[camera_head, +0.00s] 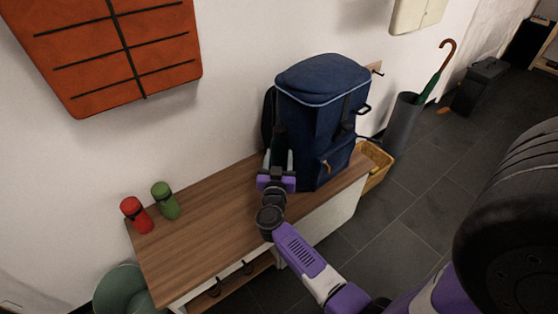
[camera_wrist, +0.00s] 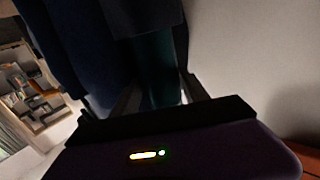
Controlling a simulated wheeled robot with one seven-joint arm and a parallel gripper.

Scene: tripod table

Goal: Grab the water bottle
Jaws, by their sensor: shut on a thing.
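The water bottle (camera_wrist: 155,66) shows in the wrist view as a dark teal cylinder between my two fingers, with a darker, wider part beyond it. In the head view it is a dark upright shape (camera_head: 279,142) against the left side of the blue backpack (camera_head: 318,108). My gripper (camera_head: 277,163) is shut on it, and it also shows in the wrist view (camera_wrist: 158,95). The bottle's lower part is hidden by my gripper. I cannot tell whether the bottle sits in a side pocket of the backpack.
The backpack stands on a wooden bench (camera_head: 205,232) against the white wall. A yellow basket (camera_head: 376,166) and an umbrella stand (camera_head: 402,124) are to the right. The bench's middle is clear.

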